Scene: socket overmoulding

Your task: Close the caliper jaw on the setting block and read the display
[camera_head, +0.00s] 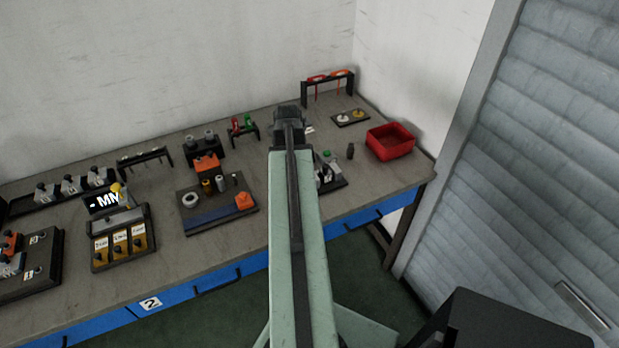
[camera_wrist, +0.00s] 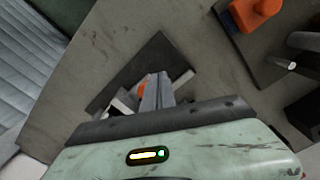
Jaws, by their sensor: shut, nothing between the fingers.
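My gripper (camera_wrist: 156,80) is shut and empty in the wrist view, its fingers together over a dark base plate (camera_wrist: 158,52). On that plate are pale grey parts and an orange part (camera_wrist: 141,88), partly hidden by the fingers. In the head view a small grey fixture with a green top (camera_head: 327,157) stands just right of my arm, partly hidden by it. I cannot tell for sure which part is the caliper jaw or the setting block.
A red bin (camera_head: 390,141) stands at the bench's right end, with a small dark cylinder (camera_head: 351,151) beside it. A dark tray (camera_head: 215,216) with an orange block lies left of my arm. A rack (camera_head: 328,80) stands at the back. A grey shutter (camera_head: 540,150) is on the right.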

